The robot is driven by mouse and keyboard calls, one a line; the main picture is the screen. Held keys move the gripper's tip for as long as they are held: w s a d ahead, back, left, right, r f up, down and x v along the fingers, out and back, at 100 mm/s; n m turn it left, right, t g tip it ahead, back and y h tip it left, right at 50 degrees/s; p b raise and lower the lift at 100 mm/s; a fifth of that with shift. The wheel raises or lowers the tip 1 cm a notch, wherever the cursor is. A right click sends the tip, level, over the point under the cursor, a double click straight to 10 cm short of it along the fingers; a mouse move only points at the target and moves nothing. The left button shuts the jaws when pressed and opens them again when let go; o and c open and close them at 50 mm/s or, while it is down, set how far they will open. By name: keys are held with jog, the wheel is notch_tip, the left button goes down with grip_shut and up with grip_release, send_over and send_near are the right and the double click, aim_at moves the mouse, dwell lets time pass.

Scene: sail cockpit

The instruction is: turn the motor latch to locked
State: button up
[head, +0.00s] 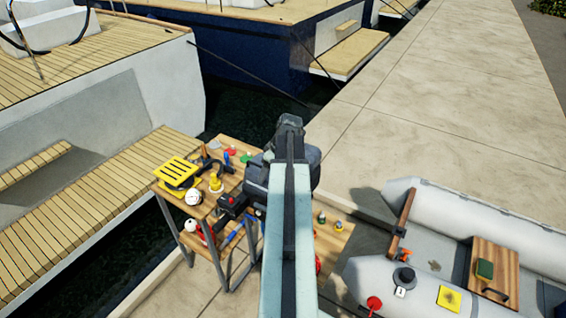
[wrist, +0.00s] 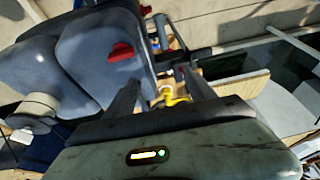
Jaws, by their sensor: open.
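The red motor latch (wrist: 121,52) sits on the side of the grey outboard motor (wrist: 95,62) in the wrist view. My gripper (wrist: 162,76) is open, with its two dark fingers apart and nothing held between them. The latch lies beyond and to the left of the left finger, and I see no contact. In the head view the dark motor (head: 257,180) is partly covered by my pale arm. The latch and my fingers cannot be made out there.
A wooden table (head: 167,189) left of my arm bears a yellow slatted item (head: 177,172), a white ball (head: 193,197) and several small things. A grey inflatable boat (head: 447,207) lies on the right. Moored boats and water are at the left, with bare concrete dock (head: 440,90) behind.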

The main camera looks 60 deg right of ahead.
jog(key=s+d+r, duration=0.2)
jog(key=s+d, duration=0.4)
jog(key=shift+t, duration=0.3)
jog(key=b+x, duration=0.6)
jog(key=x, duration=0.1)
jog(key=shift+w+a+f, duration=0.1)
jog(key=shift+a, duration=0.05)
jog(key=shift+w+f+b, duration=0.25)
jog(key=shift+f+b, duration=0.15)
jog(key=shift+r, duration=0.1)
